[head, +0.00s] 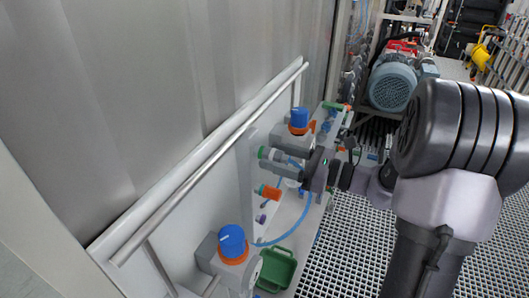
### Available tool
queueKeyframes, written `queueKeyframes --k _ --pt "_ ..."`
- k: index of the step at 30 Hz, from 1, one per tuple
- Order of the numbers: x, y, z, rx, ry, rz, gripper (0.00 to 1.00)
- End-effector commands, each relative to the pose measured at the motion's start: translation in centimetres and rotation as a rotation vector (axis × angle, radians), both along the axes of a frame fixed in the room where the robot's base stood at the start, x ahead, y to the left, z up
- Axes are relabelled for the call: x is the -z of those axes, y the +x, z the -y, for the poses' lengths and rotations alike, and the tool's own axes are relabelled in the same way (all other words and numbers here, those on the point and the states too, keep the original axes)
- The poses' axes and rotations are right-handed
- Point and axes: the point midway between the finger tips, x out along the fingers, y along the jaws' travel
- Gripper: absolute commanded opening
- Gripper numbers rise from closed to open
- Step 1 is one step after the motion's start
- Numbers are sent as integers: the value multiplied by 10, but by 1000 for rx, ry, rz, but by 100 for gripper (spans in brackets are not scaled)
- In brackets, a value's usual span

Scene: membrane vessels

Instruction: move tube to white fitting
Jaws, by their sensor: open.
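A thin blue tube (301,219) curves from near my gripper down to the lower blue-capped valve at the panel's front. My gripper (295,170) is open and reaches left toward the fittings on the light panel, close to the tube's upper end. I cannot tell whether the tube passes between the fingers. A small whitish part (292,183) just below the fingers may be the white fitting; it is partly hidden by the gripper and too small to be sure of.
Blue-capped valves stand in front (232,241) and behind (299,117). A green tray (276,268) is low in front. A metal rail (205,165) runs along the left. Grating floor (350,245) is clear at right.

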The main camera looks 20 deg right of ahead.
Motion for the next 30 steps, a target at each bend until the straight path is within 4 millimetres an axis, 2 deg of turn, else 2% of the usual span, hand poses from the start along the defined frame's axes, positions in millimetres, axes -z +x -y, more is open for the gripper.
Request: queueKeyframes --k 24,30 --pt "0 0 0 0 0 0 55" --pt "0 0 0 0 0 0 16"
